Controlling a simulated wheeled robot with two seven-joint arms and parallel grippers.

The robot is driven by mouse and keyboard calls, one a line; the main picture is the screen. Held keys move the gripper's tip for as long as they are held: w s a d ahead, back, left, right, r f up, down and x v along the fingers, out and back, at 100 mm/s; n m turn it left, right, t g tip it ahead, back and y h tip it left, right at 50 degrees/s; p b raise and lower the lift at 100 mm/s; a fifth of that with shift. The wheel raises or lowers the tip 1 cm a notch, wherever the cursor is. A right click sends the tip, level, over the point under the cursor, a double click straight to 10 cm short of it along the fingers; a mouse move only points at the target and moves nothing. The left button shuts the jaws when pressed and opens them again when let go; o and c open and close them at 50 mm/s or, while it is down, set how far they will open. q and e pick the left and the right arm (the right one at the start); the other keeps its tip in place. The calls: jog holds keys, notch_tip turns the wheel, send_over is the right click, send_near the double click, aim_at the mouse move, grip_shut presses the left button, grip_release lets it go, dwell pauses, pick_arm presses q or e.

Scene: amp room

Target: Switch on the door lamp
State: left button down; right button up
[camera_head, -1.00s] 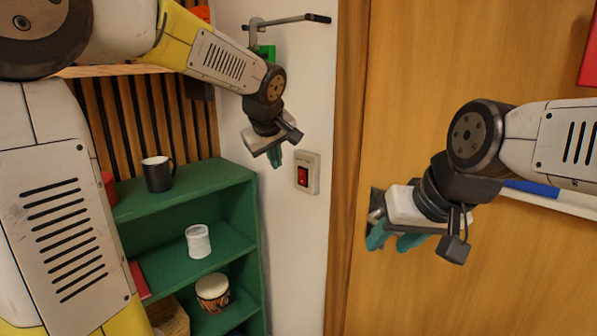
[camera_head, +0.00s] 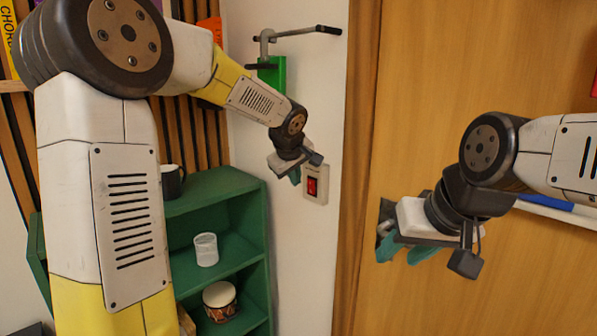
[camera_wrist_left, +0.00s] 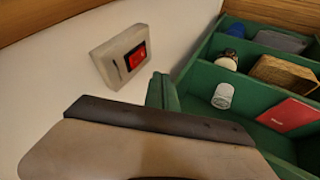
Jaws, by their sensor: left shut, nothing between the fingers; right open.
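A pale switch plate with a red rocker switch (camera_head: 312,187) is on the white wall beside the door frame. It also shows in the left wrist view (camera_wrist_left: 134,57), a little beyond the fingertips and apart from them. My left gripper (camera_head: 295,177) is shut and empty, just left of the switch plate in the head view. Its green finger (camera_wrist_left: 163,92) shows in the left wrist view, to the right of and below the switch. My right gripper (camera_head: 402,252) is open in front of the wooden door. No lit lamp is in view.
A green shelf (camera_head: 225,185) stands below and left of the switch, holding a dark mug (camera_head: 171,183), a white jar (camera_head: 206,249) and a small drum (camera_head: 219,300). A metal wall bracket (camera_head: 290,36) sticks out above my left gripper.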

aim_at(308, 180)
pick_arm(q)
jog(key=shift+w+d+f, duration=0.45)
jog(key=shift+w+d, duration=0.05)
jog(key=shift+w, duration=0.45)
jog(key=shift+w+d+f, duration=0.45)
jog(key=shift+w+d, duration=0.05)
jog(key=shift+w, duration=0.4)
jog(key=shift+w+d+f, duration=0.45)
jog(key=shift+w+d, duration=0.05)
jog(key=shift+w, duration=0.45)
jog(key=shift+w+d+r, duration=0.1)
jog(key=shift+w+d, duration=0.1)
jog(key=shift+w, duration=0.05)
jog(key=shift+r, duration=0.15)
jog(key=shift+r, duration=0.65)
